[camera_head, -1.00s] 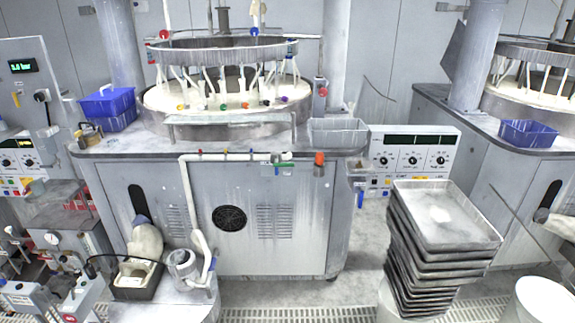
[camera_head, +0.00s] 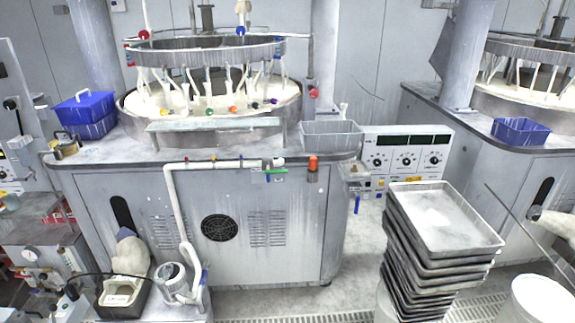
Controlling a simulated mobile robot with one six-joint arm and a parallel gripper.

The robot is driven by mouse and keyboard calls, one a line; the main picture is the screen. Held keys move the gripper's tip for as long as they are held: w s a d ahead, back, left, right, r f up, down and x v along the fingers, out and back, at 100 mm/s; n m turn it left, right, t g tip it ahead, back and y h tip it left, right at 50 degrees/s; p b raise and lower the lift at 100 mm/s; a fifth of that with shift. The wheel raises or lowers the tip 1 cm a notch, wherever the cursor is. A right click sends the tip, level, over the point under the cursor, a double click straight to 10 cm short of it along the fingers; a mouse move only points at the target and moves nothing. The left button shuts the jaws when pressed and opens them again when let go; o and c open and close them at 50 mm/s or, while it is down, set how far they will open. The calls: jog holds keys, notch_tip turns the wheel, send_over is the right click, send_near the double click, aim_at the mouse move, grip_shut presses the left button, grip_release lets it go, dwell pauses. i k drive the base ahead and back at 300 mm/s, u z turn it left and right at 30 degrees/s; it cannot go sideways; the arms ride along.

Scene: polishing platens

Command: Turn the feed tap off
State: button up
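A white feed pipe (camera_head: 215,165) rises from a small pump (camera_head: 174,280) and runs right along the front edge of the round polishing machine's bench. Small coloured fittings sit along the pipe. Near its right end is a green piece (camera_head: 270,172) beside a white fitting (camera_head: 278,162); this looks like the tap area, but it is too small to tell the handle's position. An orange-red cylinder (camera_head: 313,163) is just right of it. My gripper is not in view.
A stack of grey trays (camera_head: 440,225) stands on the floor front right, by a white bucket (camera_head: 540,298). A grey bin (camera_head: 331,135) and a blue crate (camera_head: 86,114) sit on the bench (camera_head: 110,152). Floor between cabinet and tray stack is clear.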

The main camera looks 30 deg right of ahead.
aim_at(276, 172)
jog(key=u, duration=0.15)
jog(key=i, duration=0.75)
jog(key=u, duration=0.9)
